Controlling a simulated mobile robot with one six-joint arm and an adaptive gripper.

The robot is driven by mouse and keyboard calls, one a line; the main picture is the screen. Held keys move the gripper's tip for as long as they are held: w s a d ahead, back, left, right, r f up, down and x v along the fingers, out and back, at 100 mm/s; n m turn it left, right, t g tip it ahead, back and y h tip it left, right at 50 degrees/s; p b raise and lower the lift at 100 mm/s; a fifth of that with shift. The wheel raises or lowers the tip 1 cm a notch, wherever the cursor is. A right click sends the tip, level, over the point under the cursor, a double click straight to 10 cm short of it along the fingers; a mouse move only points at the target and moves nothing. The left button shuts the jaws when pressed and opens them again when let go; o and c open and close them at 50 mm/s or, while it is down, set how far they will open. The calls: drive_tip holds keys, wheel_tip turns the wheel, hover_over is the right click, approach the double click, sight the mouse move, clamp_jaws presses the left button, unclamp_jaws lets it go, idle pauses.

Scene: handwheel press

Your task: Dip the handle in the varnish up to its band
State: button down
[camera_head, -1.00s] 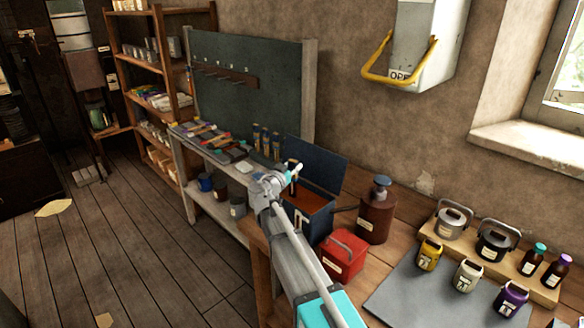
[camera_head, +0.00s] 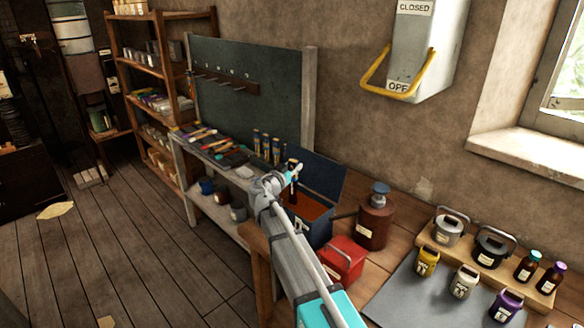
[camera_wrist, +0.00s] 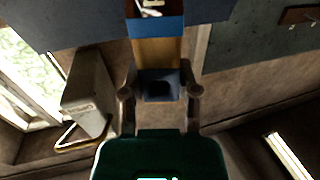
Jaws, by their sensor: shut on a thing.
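My gripper (camera_head: 291,176) is shut on a handle, which shows small and dark-ended above the jaws in the head view (camera_head: 292,164). In the wrist view, the handle (camera_wrist: 157,52) is wood-coloured with a blue band and a bluish end between the fingers (camera_wrist: 160,92). Its far end is cut off by the frame. In the head view, the gripper is in front of the raised lid of an open blue box (camera_head: 322,178). The box has an orange-brown inside (camera_head: 312,207); whether this is varnish I cannot tell. My arm hides part of the box.
A red box (camera_head: 342,260) and brown pump can (camera_head: 375,222) stand beside the blue box. Several pots and bottles stand around a grey mat (camera_head: 405,300) at right. Several banded handles (camera_head: 265,143) stand behind. A grey wall box (camera_head: 425,45) hangs above.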

sight(293, 161)
drive_tip(key=shift+r+p, duration=1.95)
drive_tip(key=shift+r, duration=0.25)
idle(4.1)
